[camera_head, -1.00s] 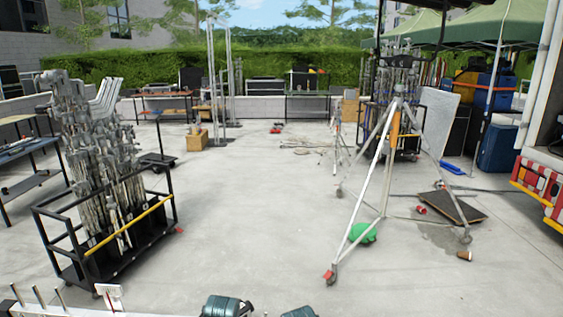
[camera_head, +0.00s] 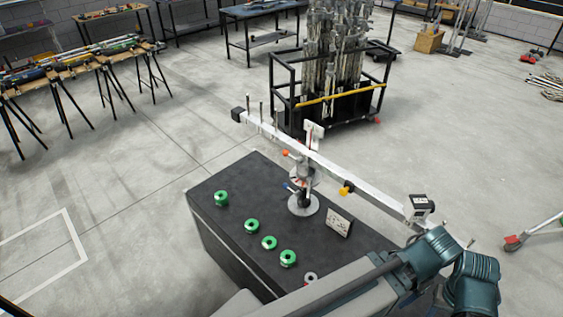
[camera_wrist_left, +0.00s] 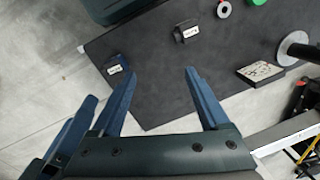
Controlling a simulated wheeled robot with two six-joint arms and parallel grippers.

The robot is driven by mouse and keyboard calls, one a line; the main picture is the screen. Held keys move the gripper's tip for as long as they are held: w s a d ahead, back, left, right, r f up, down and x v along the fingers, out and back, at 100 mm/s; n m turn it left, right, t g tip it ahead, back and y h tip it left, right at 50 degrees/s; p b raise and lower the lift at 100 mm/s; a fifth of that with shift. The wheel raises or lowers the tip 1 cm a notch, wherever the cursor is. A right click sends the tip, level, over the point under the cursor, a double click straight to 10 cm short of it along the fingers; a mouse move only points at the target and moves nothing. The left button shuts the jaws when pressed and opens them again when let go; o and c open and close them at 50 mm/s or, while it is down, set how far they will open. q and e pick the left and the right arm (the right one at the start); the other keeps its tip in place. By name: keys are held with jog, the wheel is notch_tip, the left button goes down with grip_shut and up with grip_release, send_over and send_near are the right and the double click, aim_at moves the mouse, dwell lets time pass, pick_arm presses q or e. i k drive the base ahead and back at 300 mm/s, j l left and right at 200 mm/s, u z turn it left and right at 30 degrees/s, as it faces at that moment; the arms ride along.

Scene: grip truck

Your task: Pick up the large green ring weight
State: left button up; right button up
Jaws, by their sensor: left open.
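Several green ring weights stand in a row on a black-topped table (camera_head: 235,180) in the head view. One is at the far left (camera_head: 221,198), and others follow toward the lower right (camera_head: 251,226), (camera_head: 269,242), (camera_head: 288,258). I cannot tell which is largest. In the left wrist view a green weight (camera_wrist_left: 258,2) is cut off at the top edge. My left gripper (camera_wrist_left: 160,72) is open and empty, its fingers over the table edge, apart from the weights. My right gripper is not in view.
A pedestal scale with a long white beam (camera_head: 330,167) crosses above the table's far side. A tilted sign (camera_head: 339,222) and a grey ring (camera_head: 310,278) are on the tabletop. Two small labelled blocks (camera_wrist_left: 115,68), (camera_wrist_left: 187,32) stand near its edge. A pole cart (camera_head: 335,95) stands behind.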

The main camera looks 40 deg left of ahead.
aim_at(221, 198)
jog(key=u, duration=0.4)
jog(key=k+u, duration=0.1)
jog(key=u, duration=0.3)
jog(key=j+u, duration=0.1)
jog(key=u, duration=0.7)
jog(key=j+u, duration=0.15)
jog(key=u, duration=0.25)
jog(key=k, duration=0.05)
